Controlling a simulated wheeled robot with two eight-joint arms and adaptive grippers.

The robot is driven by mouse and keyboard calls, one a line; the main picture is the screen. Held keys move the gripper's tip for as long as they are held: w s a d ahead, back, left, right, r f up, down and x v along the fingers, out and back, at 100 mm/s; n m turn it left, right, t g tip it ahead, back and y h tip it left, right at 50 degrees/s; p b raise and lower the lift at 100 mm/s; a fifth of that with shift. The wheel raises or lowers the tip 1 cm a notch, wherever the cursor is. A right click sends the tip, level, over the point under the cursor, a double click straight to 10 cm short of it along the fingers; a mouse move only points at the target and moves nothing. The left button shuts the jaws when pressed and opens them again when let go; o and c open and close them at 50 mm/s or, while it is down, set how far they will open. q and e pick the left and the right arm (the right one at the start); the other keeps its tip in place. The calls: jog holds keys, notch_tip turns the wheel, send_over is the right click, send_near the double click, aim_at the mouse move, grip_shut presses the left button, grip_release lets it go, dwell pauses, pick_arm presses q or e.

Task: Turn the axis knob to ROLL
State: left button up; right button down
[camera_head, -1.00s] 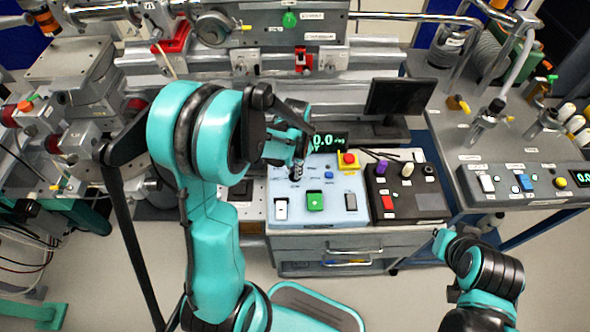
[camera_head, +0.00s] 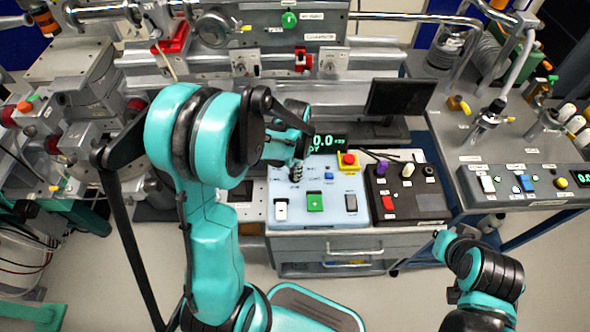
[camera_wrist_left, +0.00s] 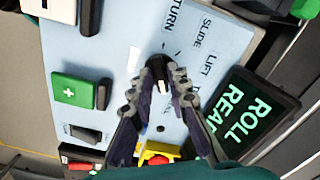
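The axis knob (camera_wrist_left: 158,73) is a small black knob on the pale blue panel (camera_wrist_left: 215,20) in the left wrist view. Printed words TURN, SLIDE and LIFT curve beside it; a further label is partly covered by a finger. My left gripper (camera_wrist_left: 161,76) has a fingertip on each side of the knob and appears shut on it. The knob's pointer direction is hard to tell. The dark display (camera_wrist_left: 252,112) shows ROLL and part of READY in green. In the head view my left gripper (camera_head: 296,172) points down at the panel and hides the knob.
A monitor (camera_head: 400,98) stands behind.

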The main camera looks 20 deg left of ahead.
pick_arm(q)
jog(key=shift+o, duration=0.6)
notch_tip(320, 180, up, 12)
dwell(0.5)
jog(key=s+d+r+n+t, duration=0.1)
jog(key=s+d+n+t, duration=0.1)
jog(key=s, duration=0.3)
jog(key=s+d+r+n+t, duration=0.2)
jog(key=s+d+n+t, duration=0.1)
jog(key=s+n+t, duration=0.1)
jog(key=shift+s+r+n+t, duration=0.35)
jog(key=shift+s+t, duration=0.25)
jog(key=shift+s, duration=0.65)
